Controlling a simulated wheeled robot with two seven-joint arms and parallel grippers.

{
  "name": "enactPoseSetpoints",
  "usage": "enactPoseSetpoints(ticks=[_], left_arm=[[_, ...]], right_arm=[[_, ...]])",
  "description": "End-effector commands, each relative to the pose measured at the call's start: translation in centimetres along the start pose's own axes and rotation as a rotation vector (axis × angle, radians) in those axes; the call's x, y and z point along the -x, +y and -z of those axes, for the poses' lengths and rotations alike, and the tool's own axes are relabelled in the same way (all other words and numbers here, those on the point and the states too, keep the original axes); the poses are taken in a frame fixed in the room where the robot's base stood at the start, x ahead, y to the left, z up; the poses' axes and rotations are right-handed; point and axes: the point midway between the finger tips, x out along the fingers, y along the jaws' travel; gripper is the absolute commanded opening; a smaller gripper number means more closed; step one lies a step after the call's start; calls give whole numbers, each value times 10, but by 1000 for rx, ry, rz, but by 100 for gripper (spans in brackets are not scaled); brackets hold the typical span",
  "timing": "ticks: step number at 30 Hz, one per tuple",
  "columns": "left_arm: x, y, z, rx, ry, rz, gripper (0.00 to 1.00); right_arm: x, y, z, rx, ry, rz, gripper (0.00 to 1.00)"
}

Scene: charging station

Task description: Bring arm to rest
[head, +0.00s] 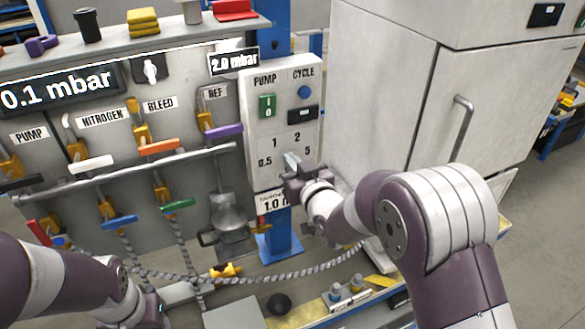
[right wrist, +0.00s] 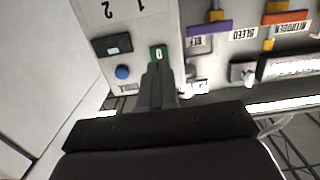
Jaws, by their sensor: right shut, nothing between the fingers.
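My right arm reaches in from the right in the head view. Its gripper (head: 291,162) is shut and empty in front of the lower part of the pale control box (head: 255,120), by the dial numbers. In the right wrist view the shut fingers (right wrist: 157,75) point at the box, just below the green switch (right wrist: 158,52) in the picture. I cannot tell whether they touch the box. My left arm comes in at the lower left of the head view. Its wrist end (head: 150,308) is low at the bottom edge, and its finger opening cannot be made out.
A valve panel (head: 85,190) with coloured handles stands left of the box. A blue post (head: 277,232) carries the box. A large white cabinet (head: 375,90) stands close on the right. A braided hose (head: 290,278) crosses the bench below. Open floor (head: 545,220) shows at far right.

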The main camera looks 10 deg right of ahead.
Motion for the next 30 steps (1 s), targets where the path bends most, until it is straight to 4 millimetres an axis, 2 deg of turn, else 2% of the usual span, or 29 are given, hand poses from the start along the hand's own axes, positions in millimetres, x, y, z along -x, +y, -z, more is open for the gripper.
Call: enactPoseSetpoints(ticks=[13, 15, 17, 20, 21, 23, 24, 27, 28, 30], left_arm=[[0, 0, 0, 0, 0, 0, 49], [0, 0, 0, 0, 0, 0, 49], [0, 0, 0, 0, 0, 0, 49], [0, 0, 0, 0, 0, 0, 49], [0, 0, 0, 0, 0, 0, 49], [0, 0, 0, 0, 0, 0, 49], [0, 0, 0, 0, 0, 0, 49], [0, 0, 0, 0, 0, 0, 49], [0, 0, 0, 0, 0, 0, 49], [0, 0, 0, 0, 0, 0, 49]], right_arm=[[1, 0, -1, 2, -4, 0, 0], [2, 1, -12, 7, -57, -6, 0], [8, 4, -39, 8, -177, -21, 0], [53, 11, -101, -2, -553, -68, 0], [83, 12, -121, -15, -726, -87, 0], [132, 11, -141, -37, -958, -106, 0], [164, 9, -149, -55, -1094, -113, 0], [232, 0, -153, -102, -1340, -122, 0], [245, -2, -151, -114, -1383, -124, 0], [256, -4, -146, -130, -1407, -129, 0]])
